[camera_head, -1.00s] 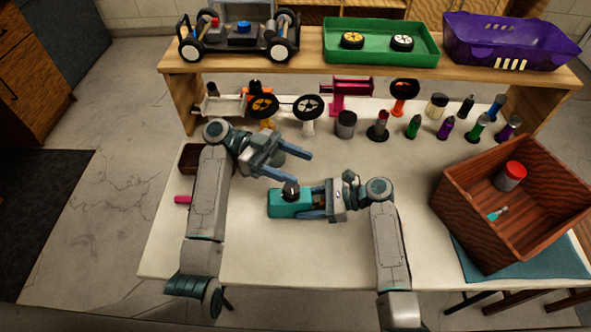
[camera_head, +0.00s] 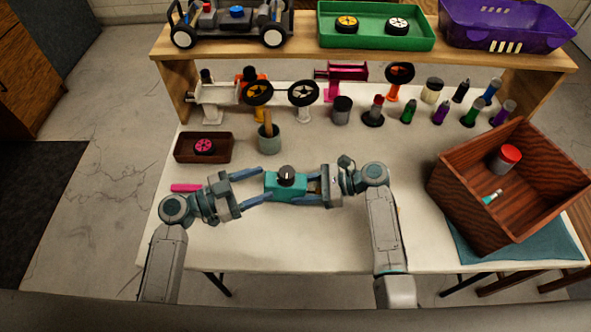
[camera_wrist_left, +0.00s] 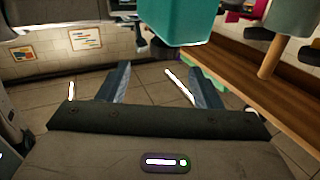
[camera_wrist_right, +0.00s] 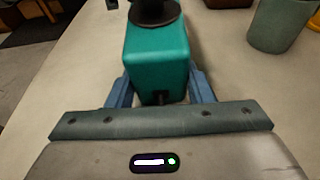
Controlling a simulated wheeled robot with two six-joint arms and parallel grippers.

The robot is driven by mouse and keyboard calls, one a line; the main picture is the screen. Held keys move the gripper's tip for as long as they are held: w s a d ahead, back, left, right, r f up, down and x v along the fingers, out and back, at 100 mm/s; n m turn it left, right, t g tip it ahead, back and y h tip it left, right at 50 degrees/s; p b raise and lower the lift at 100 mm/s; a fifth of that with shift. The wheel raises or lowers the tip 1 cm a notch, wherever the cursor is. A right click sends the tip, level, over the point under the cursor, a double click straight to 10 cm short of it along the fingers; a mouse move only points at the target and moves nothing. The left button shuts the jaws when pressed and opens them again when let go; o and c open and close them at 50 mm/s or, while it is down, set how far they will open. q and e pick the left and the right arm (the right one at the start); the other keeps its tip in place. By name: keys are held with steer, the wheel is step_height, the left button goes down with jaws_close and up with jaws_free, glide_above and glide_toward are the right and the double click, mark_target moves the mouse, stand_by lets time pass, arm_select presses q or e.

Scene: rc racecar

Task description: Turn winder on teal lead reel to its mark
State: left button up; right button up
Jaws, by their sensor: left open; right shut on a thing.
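The teal lead reel (camera_head: 284,188) is a box with a round black winder (camera_head: 286,174) on top, which bears a pale mark line. My right gripper (camera_head: 308,189) is shut on the reel's right end; in the right wrist view its fingers flank the teal body (camera_wrist_right: 158,58). My left gripper (camera_head: 264,185) is open, with its fingers pointing at the reel's left end; one fingertip is near the upper left side and one near the lower left. In the left wrist view the teal body (camera_wrist_left: 188,20) shows above the open fingers. I cannot tell whether they touch it.
A grey-green cup (camera_head: 269,143) and a brown tray with a pink wheel (camera_head: 204,147) stand behind the left gripper. A pink bar (camera_head: 186,187) lies at left. A large wooden crate (camera_head: 470,205) stands at right. The table front is clear.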

mark_target(296, 180)
arm_select(q)
steer(key=x, duration=1)
steer(key=shift+d, duration=0.1)
steer(key=shift+s, duration=0.1)
steer(key=c, duration=1)
